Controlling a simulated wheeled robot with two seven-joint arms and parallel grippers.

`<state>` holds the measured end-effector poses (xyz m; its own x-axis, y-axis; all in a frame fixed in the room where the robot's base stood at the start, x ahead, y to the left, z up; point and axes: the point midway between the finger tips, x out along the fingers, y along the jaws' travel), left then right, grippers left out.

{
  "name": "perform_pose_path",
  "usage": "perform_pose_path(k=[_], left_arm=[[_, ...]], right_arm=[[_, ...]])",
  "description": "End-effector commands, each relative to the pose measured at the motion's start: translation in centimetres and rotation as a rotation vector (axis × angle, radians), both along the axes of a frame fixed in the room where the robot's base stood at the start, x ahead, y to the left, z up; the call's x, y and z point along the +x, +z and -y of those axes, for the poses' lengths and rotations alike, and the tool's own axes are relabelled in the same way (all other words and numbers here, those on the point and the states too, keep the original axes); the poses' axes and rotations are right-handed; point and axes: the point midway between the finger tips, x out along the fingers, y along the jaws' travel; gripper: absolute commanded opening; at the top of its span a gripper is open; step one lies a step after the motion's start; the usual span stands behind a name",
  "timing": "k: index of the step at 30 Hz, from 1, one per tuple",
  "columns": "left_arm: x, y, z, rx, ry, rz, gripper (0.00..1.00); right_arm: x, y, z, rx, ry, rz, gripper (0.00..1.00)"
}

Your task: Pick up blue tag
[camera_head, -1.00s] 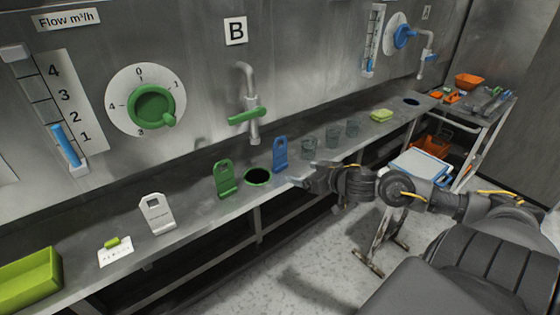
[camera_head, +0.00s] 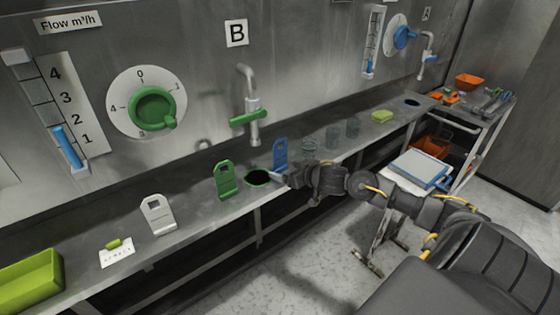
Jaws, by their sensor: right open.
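The blue tag (camera_head: 280,154) stands upright on the steel counter, just right of the round green-rimmed hole (camera_head: 257,178). It has a slot near its top. My right gripper (camera_head: 283,177) reaches in from the right, low over the counter edge, in front of the tag's lower part. It is open and holds nothing that I can see. Whether a finger touches the tag cannot be told. The tag's base is partly hidden by the gripper. My left gripper is not in view.
A green tag (camera_head: 226,180) stands left of the hole, and a white tag (camera_head: 157,214) farther left. Glasses (camera_head: 332,138) stand right of the blue tag. A green-handled tap (camera_head: 250,115) hangs above the hole. A yellow-green bin (camera_head: 30,281) sits at the left end.

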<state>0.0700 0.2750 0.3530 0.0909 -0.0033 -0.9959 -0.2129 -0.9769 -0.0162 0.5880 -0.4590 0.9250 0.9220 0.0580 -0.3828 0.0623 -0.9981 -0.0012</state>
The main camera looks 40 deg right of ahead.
Motion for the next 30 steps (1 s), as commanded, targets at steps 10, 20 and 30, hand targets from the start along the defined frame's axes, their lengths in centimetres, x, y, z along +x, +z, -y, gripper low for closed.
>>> perform_pose_path(k=[10,20,30], left_arm=[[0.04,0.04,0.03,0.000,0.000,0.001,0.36],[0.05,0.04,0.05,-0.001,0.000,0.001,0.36],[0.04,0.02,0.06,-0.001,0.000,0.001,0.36]], right_arm=[[0.70,-0.34,-0.05,-0.002,0.001,-0.001,0.80],[0.69,-0.32,-0.06,-0.002,0.001,-0.001,0.37],[0.70,-0.05,-0.06,-0.002,0.001,0.000,0.32]])
